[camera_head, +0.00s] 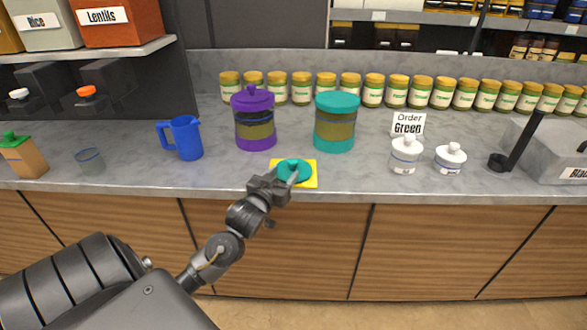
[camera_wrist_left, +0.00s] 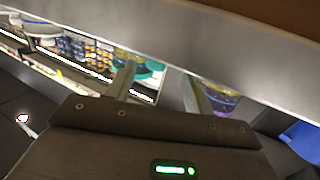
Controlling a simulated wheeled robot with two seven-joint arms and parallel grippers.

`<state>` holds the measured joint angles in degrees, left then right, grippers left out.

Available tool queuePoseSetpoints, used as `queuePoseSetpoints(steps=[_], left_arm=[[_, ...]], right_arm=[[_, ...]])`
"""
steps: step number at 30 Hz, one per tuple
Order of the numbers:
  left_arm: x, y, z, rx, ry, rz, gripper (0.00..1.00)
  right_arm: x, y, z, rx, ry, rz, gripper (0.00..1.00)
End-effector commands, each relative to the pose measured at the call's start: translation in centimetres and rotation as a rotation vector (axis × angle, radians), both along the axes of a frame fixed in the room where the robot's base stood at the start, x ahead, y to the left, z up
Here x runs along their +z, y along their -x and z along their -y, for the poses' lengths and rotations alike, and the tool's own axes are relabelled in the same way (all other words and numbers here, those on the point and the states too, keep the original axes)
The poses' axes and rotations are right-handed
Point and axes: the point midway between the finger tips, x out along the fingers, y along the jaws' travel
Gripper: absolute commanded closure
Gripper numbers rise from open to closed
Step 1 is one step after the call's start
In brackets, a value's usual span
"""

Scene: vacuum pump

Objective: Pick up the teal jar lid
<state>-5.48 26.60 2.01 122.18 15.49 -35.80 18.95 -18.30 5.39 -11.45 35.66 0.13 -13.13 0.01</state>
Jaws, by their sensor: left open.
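The teal jar lid (camera_head: 301,169), round with a small knob, lies on a yellow square mat (camera_head: 311,183) near the counter's front edge. My left gripper (camera_head: 287,177) reaches in from the front and is at the lid's near side, covering part of it in the head view. Its two fingers show spread apart in the left wrist view (camera_wrist_left: 157,88), and I see nothing gripped between them. Whether a finger touches the lid I cannot tell. The teal jar (camera_head: 335,125) stands behind the lid. My right gripper is not in view.
A purple lidded jar (camera_head: 255,122) stands behind and left of the mat, with a blue jug (camera_head: 184,139) further left. Two white lidded jars (camera_head: 405,155) and (camera_head: 449,159) stand to the right. Several green jars line the back.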

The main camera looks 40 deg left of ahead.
Motion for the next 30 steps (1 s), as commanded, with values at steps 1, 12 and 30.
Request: queuePoseSetpoints(steps=[1,12,30], left_arm=[[0.1,-0.5,-0.1,0.0,-0.001,0.002,0.47],[0.4,-3.0,-0.4,-0.004,-0.002,0.001,0.47],[0.1,-6.3,-1.1,-0.005,-0.001,0.001,0.56]], right_arm=[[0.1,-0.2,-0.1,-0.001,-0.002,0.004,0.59],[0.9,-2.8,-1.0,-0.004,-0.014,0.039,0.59],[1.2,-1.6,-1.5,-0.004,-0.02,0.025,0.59]])
